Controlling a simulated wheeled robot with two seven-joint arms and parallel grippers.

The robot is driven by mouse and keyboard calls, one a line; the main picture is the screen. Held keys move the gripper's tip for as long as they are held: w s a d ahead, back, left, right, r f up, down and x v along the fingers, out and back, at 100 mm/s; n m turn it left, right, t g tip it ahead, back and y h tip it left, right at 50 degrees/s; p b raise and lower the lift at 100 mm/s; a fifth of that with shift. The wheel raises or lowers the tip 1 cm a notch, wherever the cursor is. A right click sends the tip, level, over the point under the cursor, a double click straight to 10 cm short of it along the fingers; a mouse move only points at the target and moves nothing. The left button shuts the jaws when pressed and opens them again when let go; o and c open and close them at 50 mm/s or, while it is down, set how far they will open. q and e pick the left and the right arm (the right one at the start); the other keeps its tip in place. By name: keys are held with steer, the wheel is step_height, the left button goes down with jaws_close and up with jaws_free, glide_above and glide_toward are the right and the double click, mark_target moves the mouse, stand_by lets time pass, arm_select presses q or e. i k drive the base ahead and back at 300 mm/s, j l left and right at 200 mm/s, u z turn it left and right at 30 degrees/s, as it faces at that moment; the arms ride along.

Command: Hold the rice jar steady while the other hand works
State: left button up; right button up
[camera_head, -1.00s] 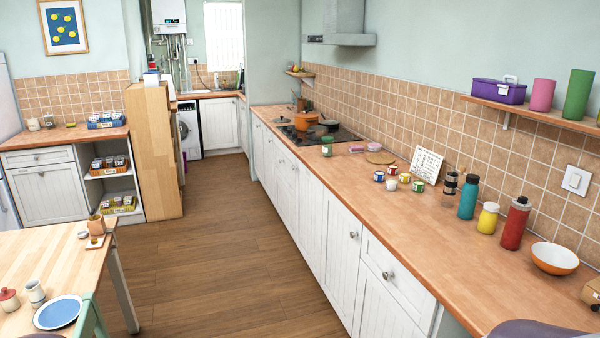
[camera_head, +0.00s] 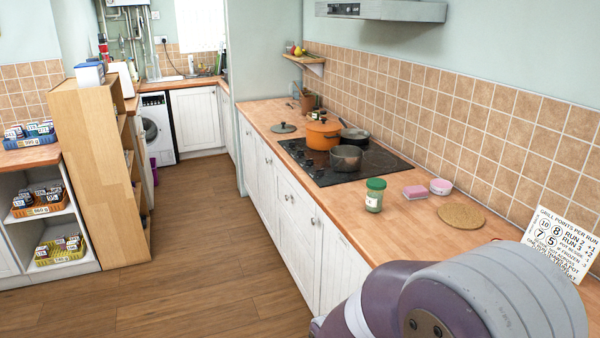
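A small glass jar with a green lid and a pale label (camera_head: 375,195) stands upright on the wooden counter, just in front of the hob. It may be the rice jar, but its label is too small to read. My arm, a purple and grey link, fills the lower right of the head view. No gripper fingers show, so neither gripper is in view. Nothing touches the jar.
A pink sponge (camera_head: 416,192), a pink-lidded tub (camera_head: 441,187) and a round cork mat (camera_head: 461,216) lie right of the jar. The hob (camera_head: 345,160) holds an orange pot (camera_head: 323,134) and a grey pan (camera_head: 346,158). A printed card (camera_head: 562,243) leans at the wall.

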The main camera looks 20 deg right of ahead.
mark_target(374, 201)
steer(key=i+z, duration=0.25)
steer(key=i, duration=0.5)
steer(key=i+j+z, duration=0.2)
steer(key=i, duration=0.55)
